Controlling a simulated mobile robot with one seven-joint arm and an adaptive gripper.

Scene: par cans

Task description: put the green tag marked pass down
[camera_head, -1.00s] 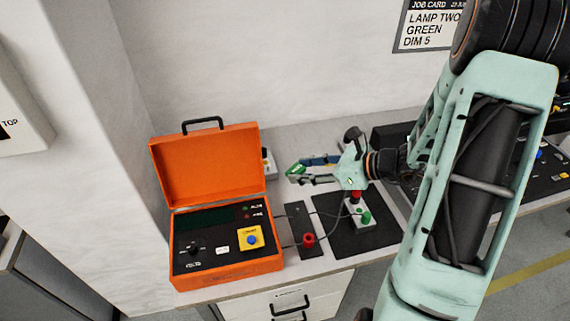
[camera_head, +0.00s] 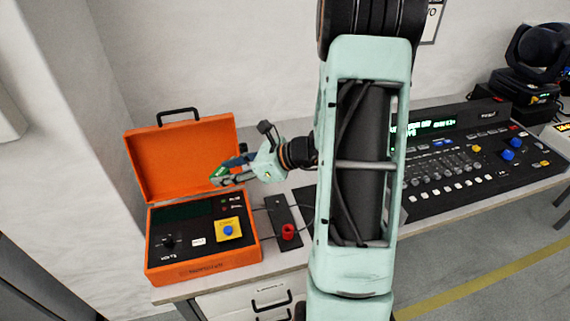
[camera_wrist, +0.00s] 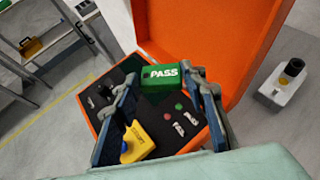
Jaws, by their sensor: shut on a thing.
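The green tag marked PASS (camera_wrist: 160,78) is between the two fingers of my gripper (camera_wrist: 158,90) in the wrist view, its white letters facing the camera. My gripper (camera_head: 222,175) is shut on the tag (camera_head: 219,172) in the head view, in front of the orange case's open lid and above the right part of its panel. The tag is held in the air, apart from the panel as far as I can tell. Part of the panel is hidden behind the fingers in the wrist view.
The orange case (camera_head: 205,270) stands open at the bench's left end, with a yellow block with a blue button (camera_head: 228,230) on its panel. A black plate with a red post (camera_head: 288,232) lies to its right. A lighting desk (camera_head: 465,170) fills the right side.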

